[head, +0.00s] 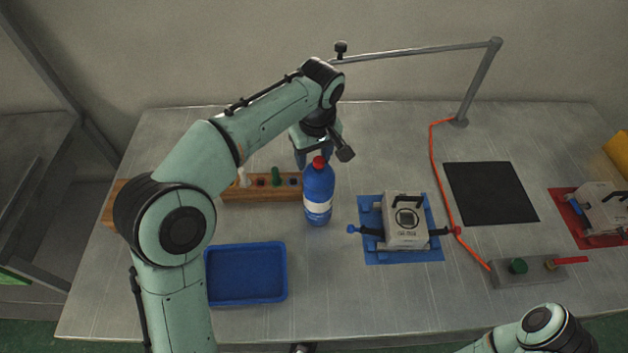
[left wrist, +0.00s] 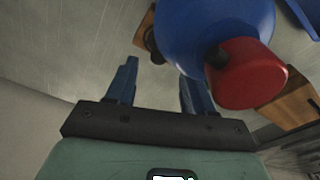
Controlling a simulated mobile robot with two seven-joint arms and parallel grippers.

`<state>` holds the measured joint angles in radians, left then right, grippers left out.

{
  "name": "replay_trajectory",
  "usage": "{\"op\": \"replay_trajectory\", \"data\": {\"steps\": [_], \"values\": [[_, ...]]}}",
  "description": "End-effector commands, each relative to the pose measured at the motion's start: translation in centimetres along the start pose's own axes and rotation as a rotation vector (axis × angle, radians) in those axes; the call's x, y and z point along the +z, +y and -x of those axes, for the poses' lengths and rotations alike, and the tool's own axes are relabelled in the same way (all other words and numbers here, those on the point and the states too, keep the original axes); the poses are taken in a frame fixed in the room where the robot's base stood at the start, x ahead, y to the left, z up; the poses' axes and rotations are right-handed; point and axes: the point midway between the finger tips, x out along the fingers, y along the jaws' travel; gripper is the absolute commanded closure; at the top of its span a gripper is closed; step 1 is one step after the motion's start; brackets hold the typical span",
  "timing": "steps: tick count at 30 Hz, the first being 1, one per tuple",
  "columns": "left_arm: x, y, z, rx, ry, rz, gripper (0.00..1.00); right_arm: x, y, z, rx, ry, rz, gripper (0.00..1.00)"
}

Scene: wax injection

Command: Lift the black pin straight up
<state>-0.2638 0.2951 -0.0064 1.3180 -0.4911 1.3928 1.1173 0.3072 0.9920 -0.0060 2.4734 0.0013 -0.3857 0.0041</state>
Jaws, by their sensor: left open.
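In the head view, a brown wooden rack (head: 235,193) lies at the back left of the table with several small pins in it. A dark spot (head: 261,182) between the white pin and the green pin may be the black pin; it is too small to be sure. My left gripper (head: 314,160) points down behind the blue bottle, near the rack's right end. In the left wrist view its two blue fingers (left wrist: 158,72) are apart with nothing between them. A dark round piece (left wrist: 155,45) shows beside wood beyond the fingers; I cannot tell if it is the pin.
A blue bottle with a red cap (head: 318,195) stands close in front of my left gripper. A blue tray (head: 246,274), a grey mould on a blue mat (head: 404,222), a black mat (head: 491,193) and an orange cable (head: 440,180) lie around. My right arm shows at bottom right.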

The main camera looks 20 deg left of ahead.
Motion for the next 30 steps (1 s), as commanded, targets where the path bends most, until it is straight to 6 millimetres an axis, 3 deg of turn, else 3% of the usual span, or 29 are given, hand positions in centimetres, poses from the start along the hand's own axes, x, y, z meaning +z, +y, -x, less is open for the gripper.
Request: {"op": "replay_trajectory", "data": {"steps": [11,20,24,25,30], "values": [[0.3,0.2,-4.8,-0.001,-0.001,0.001,0.47,0.0,0.3,-0.9,0.001,-0.002,-0.001,0.55],[0.3,0.2,-5.2,0.000,0.000,0.001,0.47,0.0,0.3,-0.9,0.001,-0.002,-0.001,0.55],[0.3,0.2,-5.2,0.000,0.000,0.001,0.93,0.0,0.3,-0.9,0.001,-0.002,-0.001,0.55],[0.3,0.2,-5.2,0.000,0.000,0.000,1.00,0.0,0.3,-0.9,0.001,-0.002,-0.001,0.55],[0.2,0.2,-5.2,0.001,0.000,0.000,1.00,0.0,0.3,-0.9,0.001,-0.002,-0.001,0.55]]}}
